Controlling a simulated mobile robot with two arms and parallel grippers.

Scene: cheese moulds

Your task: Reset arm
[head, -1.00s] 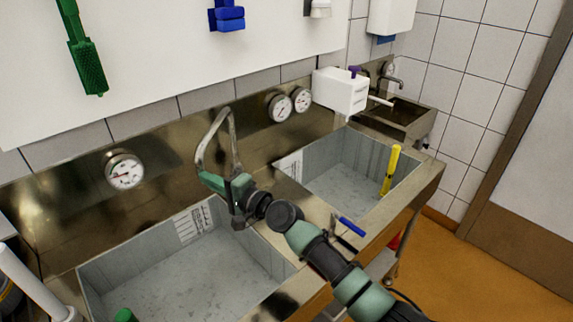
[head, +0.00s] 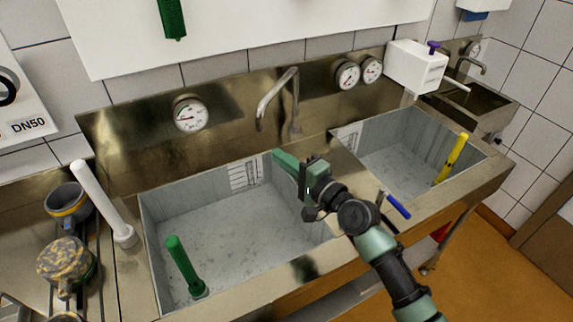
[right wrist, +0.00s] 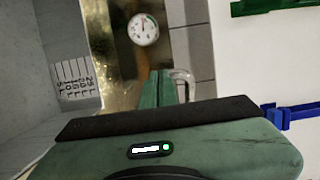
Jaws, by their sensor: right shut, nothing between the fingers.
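My right arm comes in from the lower right in the head view. Its green gripper (head: 280,157) is shut and empty, over the right side of the left sink basin (head: 225,240), apart from the curved metal tap (head: 277,95) behind it. My left gripper is not in view.
A green-handled tool (head: 182,262) stands in the left basin. A yellow tool (head: 452,158) leans in the right basin (head: 400,165). A blue-handled lever (head: 396,205) is on the front rim. A white upright pipe (head: 100,197) and pots (head: 66,262) are at left.

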